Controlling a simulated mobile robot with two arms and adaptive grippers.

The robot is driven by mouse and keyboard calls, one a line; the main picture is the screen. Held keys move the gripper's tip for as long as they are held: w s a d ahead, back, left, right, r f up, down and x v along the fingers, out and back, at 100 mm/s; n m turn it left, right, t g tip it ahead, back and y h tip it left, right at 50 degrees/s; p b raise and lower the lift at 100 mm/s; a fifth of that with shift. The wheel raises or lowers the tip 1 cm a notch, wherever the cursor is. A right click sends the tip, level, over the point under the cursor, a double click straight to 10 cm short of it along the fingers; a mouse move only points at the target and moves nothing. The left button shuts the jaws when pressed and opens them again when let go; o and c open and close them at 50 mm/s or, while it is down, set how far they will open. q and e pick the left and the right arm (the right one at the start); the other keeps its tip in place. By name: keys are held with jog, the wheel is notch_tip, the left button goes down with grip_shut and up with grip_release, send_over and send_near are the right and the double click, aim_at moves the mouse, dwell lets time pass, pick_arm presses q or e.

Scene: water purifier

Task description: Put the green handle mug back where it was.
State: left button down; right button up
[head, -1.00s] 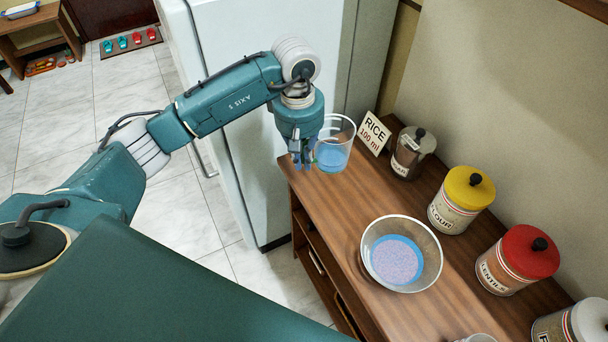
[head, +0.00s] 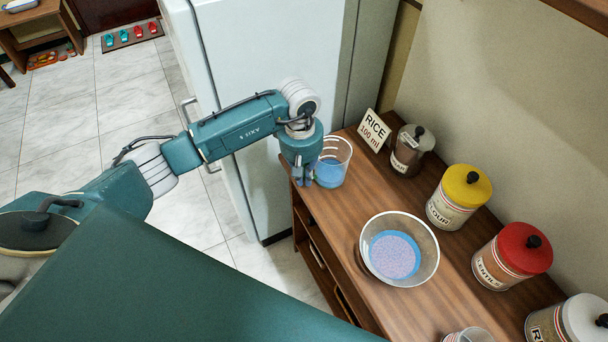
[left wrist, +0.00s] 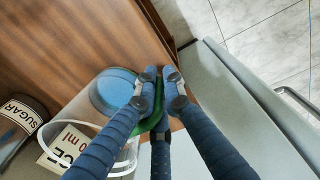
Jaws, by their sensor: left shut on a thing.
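The green handle mug (head: 333,160) is a clear cup with blue liquid in it. It is upright at the far end of the wooden cabinet top, beside the fridge. My left gripper (head: 303,178) is on its left side. In the left wrist view the fingers (left wrist: 160,82) are closed around the green handle (left wrist: 157,118), with the mug's clear wall (left wrist: 128,150) to the left. The mug's base is at or just above the wood; I cannot tell if it touches. My right gripper is not in view.
A RICE 100 ml card (head: 374,130) and a sugar jar (head: 408,152) stand right of the mug. A glass bowl (head: 428,265) holds grains in blue liquid. Yellow-lidded (head: 456,200) and red-lidded (head: 512,258) jars line the wall. The fridge (head: 260,60) is close behind my gripper.

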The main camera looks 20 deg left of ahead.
pick_arm(q)
jog(key=c, duration=1.9)
grip_release()
jog(key=shift+o, duration=0.2)
jog(key=shift+r, duration=0.4)
jog(key=r+b, duration=0.1)
jog(key=r, duration=0.4)
jog(key=r+b, duration=0.2)
jog(key=r, duration=0.3)
jog(key=shift+s+a+r, duration=0.15)
jog(key=shift+s+r, duration=0.05)
jog(key=shift+r, duration=0.05)
jog(key=shift+r+b, duration=0.3)
jog(key=shift+r, duration=0.15)
jog(key=shift+s, duration=0.1)
